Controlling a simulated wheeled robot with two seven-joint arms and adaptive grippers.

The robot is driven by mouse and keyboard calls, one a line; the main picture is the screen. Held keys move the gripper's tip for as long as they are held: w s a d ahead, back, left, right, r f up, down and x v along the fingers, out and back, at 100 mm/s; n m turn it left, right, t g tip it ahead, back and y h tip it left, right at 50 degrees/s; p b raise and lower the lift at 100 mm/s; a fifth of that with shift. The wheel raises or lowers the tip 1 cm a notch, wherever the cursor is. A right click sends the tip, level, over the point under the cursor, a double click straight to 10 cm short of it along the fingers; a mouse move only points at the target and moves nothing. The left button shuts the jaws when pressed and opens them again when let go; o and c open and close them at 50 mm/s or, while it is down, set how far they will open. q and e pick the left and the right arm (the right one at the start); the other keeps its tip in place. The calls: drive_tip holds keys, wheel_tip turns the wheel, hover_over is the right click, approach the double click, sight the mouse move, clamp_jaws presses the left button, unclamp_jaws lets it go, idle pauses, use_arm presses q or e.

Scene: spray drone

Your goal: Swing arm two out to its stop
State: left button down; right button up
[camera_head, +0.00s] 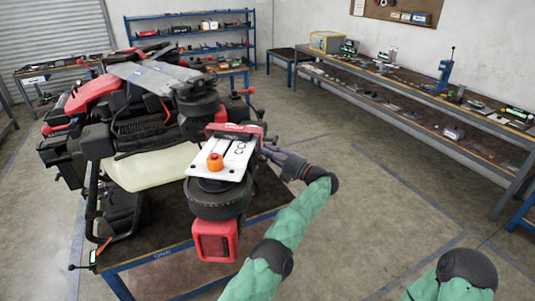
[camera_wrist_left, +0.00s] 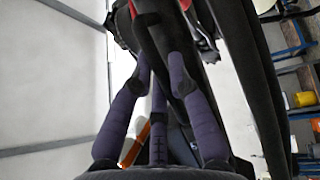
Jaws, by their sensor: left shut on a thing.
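The spray drone (camera_head: 150,125), black and red with a pale tank, sits on a work table at the left in the head view. Its arms look folded in; I cannot read which one is marked two. A motor pod (camera_head: 218,200) with a white plate and an orange knob is at its near right corner. My left gripper (camera_head: 272,155) is beside this pod, on its right. In the left wrist view its purple fingers (camera_wrist_left: 163,68) are closed around a dark bar (camera_wrist_left: 158,35), seemingly a drone arm. My right gripper is outside the views.
The drone's table (camera_head: 150,275) has a blue frame. A long bench (camera_head: 420,100) with tools runs along the right wall, and a blue shelf (camera_head: 190,35) stands at the back. The floor (camera_head: 370,200) between table and bench is clear.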

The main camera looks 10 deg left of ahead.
use_arm(q)
drive_tip(key=shift+d, duration=0.15)
drive_tip(key=c, duration=1.2)
unclamp_jaws()
drive_tip(key=shift+w, duration=0.1)
drive_tip(key=shift+o, duration=0.2)
drive_tip(key=v, duration=1.2)
drive_tip(key=shift+f, duration=0.1)
clamp_jaws()
